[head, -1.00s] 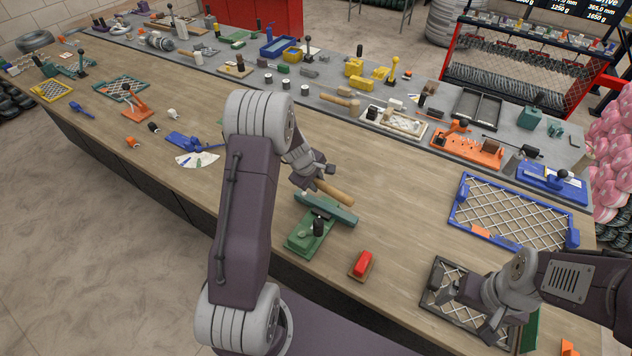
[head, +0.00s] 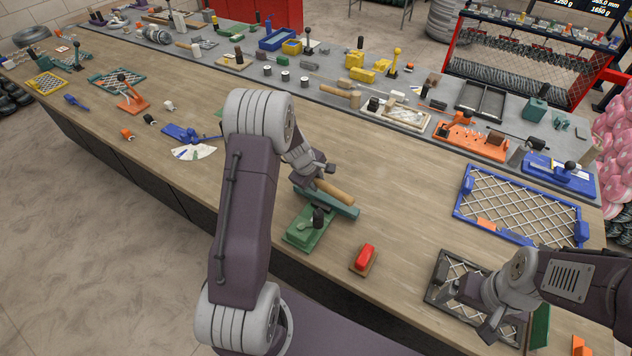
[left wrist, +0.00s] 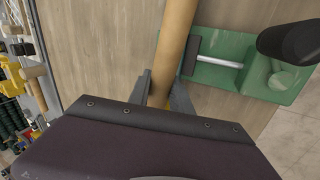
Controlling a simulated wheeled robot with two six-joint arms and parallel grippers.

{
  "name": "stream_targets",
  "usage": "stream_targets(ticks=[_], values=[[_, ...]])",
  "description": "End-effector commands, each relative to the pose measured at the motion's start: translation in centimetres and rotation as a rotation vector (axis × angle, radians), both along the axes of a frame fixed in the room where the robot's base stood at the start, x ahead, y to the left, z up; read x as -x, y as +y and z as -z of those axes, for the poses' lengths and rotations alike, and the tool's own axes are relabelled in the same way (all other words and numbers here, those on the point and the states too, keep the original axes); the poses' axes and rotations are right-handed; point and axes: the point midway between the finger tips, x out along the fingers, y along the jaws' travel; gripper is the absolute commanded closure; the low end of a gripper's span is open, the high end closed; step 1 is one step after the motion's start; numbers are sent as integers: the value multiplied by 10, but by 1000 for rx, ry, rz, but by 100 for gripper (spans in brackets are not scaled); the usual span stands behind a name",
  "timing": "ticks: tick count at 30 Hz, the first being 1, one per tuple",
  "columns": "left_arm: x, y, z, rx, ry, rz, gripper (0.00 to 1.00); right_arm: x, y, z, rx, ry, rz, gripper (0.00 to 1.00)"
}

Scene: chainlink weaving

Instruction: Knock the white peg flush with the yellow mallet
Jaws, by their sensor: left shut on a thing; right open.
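My left gripper (head: 318,180) is shut on a tan wooden handle, probably the mallet's (head: 338,192), held over or beside a teal bar (head: 345,209). The handle (left wrist: 176,40) runs between the fingers (left wrist: 165,92) in the left wrist view, with a little yellow near them; no mallet head can be made out. A green fixture (head: 300,235) with a black knob (head: 318,216) is just in front; the left wrist view shows its silver rod (left wrist: 220,62) beside the handle. I cannot pick out the white peg with certainty. My right gripper (head: 464,306) is open over a dark mesh frame (head: 440,270).
A red block on a brown base (head: 365,258) lies right of the green fixture. A blue mesh frame (head: 462,205) lies farther right. A grey strip along the back is crowded with tools. The wooden bench (head: 400,185) is clear between the handle and the blue frame.

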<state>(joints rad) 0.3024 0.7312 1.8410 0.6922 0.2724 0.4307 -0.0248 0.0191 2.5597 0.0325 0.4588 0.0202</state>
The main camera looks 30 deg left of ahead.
Motion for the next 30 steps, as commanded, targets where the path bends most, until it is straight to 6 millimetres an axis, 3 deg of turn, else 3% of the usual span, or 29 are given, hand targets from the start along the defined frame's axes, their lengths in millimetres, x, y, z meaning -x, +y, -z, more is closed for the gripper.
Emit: stream_targets(ticks=[2,14,26,30], values=[[0,0,-12,-1,-1,0,100,0,0,-11,0,0,0,11],[0,0,-11,-1,-1,0,100,0,0,-10,0,0,0,11],[-1,0,-57,-1,-2,0,100,0,0,-53,0,0,0,11],[0,0,-60,-1,-1,0,100,0,0,-56,0,0,0,11]])
